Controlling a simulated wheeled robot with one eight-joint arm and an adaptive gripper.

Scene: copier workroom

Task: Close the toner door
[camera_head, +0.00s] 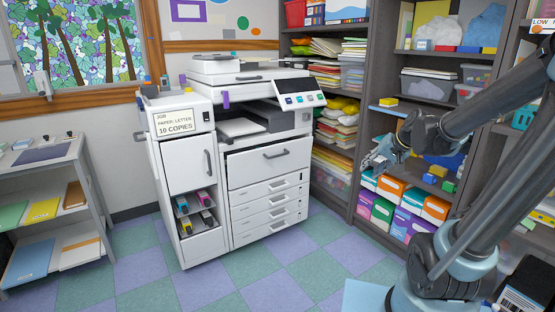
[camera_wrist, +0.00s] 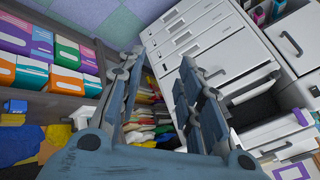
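The white copier (camera_head: 215,205) stands against the wall, left of the shelves. Its wide front panel (camera_head: 262,178), with a horizontal handle, looks tilted out at the top, with a dark gap above it. I take this as the toner door, but no label shows. In the wrist view the panel (camera_wrist: 218,62) is partly behind my right finger, with a dark opening (camera_wrist: 262,108) beside it. My gripper (camera_head: 378,158) is open and empty, in front of the shelves and apart from the copier. Its two spread fingers also show in the wrist view (camera_wrist: 161,62).
A side unit (camera_head: 182,165) on the copier's left has an upright-handled door above open shelves with toner cartridges (camera_head: 195,203). Shelves with boxes (camera_head: 412,208) and paper stacks (camera_head: 340,130) stand at right. A low rack (camera_head: 95,190) is at left. The tiled floor (camera_head: 290,270) before the copier is clear.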

